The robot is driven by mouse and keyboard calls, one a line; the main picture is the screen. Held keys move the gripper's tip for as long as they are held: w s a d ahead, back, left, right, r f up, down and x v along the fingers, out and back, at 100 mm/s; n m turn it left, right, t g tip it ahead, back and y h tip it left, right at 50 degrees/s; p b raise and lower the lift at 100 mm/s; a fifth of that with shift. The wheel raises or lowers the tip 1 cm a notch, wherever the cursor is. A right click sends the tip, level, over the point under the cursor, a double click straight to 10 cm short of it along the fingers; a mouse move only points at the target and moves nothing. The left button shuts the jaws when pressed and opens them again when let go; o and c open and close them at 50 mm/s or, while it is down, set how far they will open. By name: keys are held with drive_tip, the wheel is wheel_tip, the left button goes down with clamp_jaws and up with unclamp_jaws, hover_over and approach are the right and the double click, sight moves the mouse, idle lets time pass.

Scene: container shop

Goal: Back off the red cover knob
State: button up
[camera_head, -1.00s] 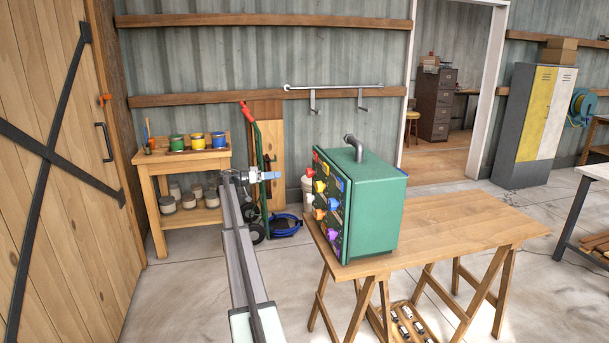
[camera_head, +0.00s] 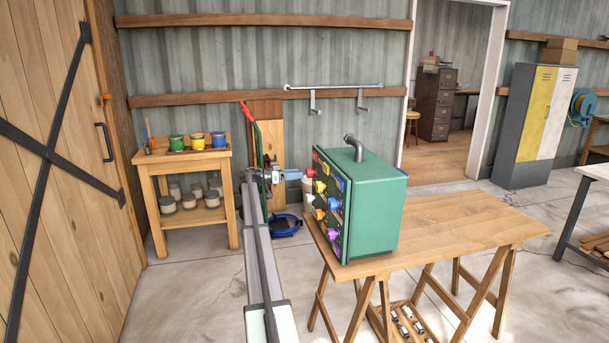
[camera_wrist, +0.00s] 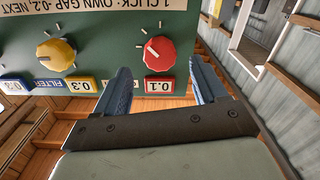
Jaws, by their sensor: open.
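The red cover knob (camera_wrist: 159,54) sits on the green panel in the wrist view, with a white pointer line and a red "0.1" label (camera_wrist: 159,86) beside it. In the head view the red knob (camera_head: 315,155) is at the upper front corner of the green box (camera_head: 372,205). My gripper (camera_wrist: 158,80) is open and empty. Its two blue fingers stand either side of the red knob's position in the picture, with the knob just beyond the tips. In the head view my gripper (camera_head: 298,174) is just left of the panel, apart from the red knob.
A yellow knob (camera_wrist: 56,54) with a "0.3" label is beside the red one. More coloured knobs, such as a purple one (camera_head: 333,233), cover the panel. The box stands on a wooden table (camera_head: 455,220). A workbench (camera_head: 190,158) with paint pots is behind at left.

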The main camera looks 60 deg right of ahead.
sight(307, 173)
drive_tip(key=shift+x, duration=2.25)
drive_tip(key=c, duration=1.1)
